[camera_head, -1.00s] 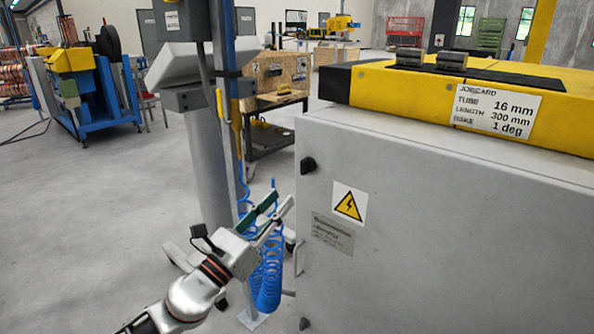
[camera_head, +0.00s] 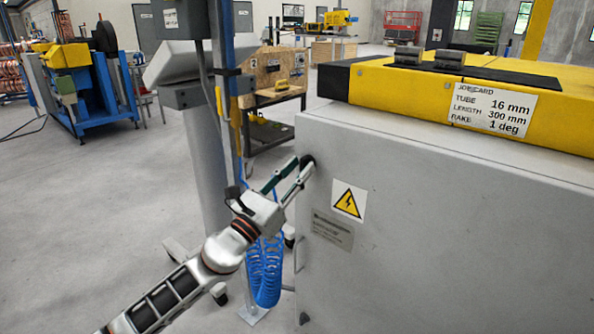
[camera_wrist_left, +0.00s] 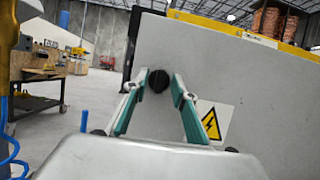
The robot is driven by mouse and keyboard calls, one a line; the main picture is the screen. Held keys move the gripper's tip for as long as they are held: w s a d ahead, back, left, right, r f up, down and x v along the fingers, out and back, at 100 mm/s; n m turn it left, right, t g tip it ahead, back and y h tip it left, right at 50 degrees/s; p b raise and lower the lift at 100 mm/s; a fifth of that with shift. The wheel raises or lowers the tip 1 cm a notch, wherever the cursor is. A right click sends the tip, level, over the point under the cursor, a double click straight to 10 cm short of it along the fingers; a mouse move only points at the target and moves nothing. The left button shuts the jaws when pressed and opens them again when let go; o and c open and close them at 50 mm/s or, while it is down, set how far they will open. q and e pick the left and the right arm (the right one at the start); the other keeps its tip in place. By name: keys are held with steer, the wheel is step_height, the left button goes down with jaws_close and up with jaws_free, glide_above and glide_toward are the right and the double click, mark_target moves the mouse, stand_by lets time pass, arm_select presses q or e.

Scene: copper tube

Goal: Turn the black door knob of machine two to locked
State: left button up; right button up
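The black door knob (camera_head: 307,161) sits on the upper left of the grey cabinet door (camera_head: 420,230). It also shows in the left wrist view (camera_wrist_left: 158,81), between the tips of the two green-padded fingers. My left gripper (camera_head: 290,170) is open, its fingertips close to the knob. In the left wrist view the left gripper (camera_wrist_left: 158,88) has a gap on both sides of the knob; whether a finger touches it, I cannot tell. In the head view the fingertips partly cover the knob. A second black knob (camera_head: 304,318) is low on the door. My right gripper is not in view.
A yellow warning sign (camera_head: 348,201) and a grey plate (camera_head: 332,230) are on the door. A coiled blue hose (camera_head: 266,275) and a grey post (camera_head: 205,165) stand left of the cabinet. Open floor (camera_head: 80,220) lies farther left.

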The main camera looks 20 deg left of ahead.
arm_select(q)
jaws_close()
